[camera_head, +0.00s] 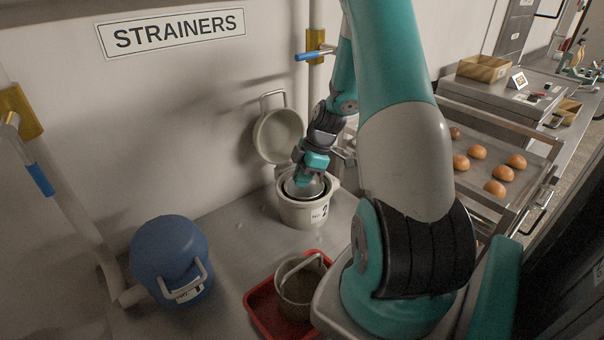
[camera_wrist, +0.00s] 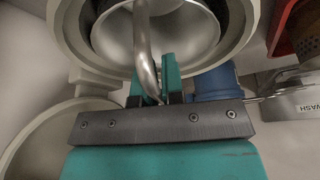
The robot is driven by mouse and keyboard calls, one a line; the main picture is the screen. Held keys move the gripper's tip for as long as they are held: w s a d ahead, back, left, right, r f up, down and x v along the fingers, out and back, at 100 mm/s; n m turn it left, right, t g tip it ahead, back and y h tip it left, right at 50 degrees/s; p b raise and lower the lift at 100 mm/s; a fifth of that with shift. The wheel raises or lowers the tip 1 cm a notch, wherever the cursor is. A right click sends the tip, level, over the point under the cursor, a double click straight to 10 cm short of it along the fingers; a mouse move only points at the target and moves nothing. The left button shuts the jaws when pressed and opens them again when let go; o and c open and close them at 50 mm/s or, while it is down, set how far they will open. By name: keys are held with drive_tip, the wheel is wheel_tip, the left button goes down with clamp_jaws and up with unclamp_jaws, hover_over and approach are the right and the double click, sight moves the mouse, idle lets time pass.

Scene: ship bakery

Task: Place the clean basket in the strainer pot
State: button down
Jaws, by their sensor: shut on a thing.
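The strainer pot (camera_head: 305,213), pale and marked No. 2, stands on the counter with its lid (camera_head: 278,135) open against the wall. My gripper (camera_head: 307,181) is over the pot's mouth. In the wrist view my gripper (camera_wrist: 157,82) is shut on the curved metal handle (camera_wrist: 147,45) of the clean basket (camera_wrist: 112,38). The shiny basket is inside the ring of the pot's rim (camera_wrist: 242,35). I cannot tell whether it rests on the pot's bottom.
A red tray (camera_head: 263,308) holds a brown, dirty-looking basket (camera_head: 297,292) in front of the pot. A blue closed pot (camera_head: 172,255) stands at the left. A rack with several buns (camera_head: 478,152) is at the right. The counter between the two pots is clear.

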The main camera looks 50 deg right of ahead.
drive_tip(key=shift+f, duration=0.1)
drive_tip(key=shift+f+b, duration=0.15)
drive_tip(key=shift+b, duration=0.15)
drive_tip(key=c, duration=1.2)
unclamp_jaws()
drive_tip(key=shift+c, duration=0.2)
drive_tip(key=shift+r, duration=0.25)
drive_tip(key=b+v, duration=0.2)
drive_tip(key=v, duration=0.9)
drive_tip(key=shift+d+b, duration=0.1)
drive_tip(key=shift+b, duration=0.3)
drive_tip(key=shift+s+r, duration=0.1)
drive_tip(key=shift+r, duration=0.4)
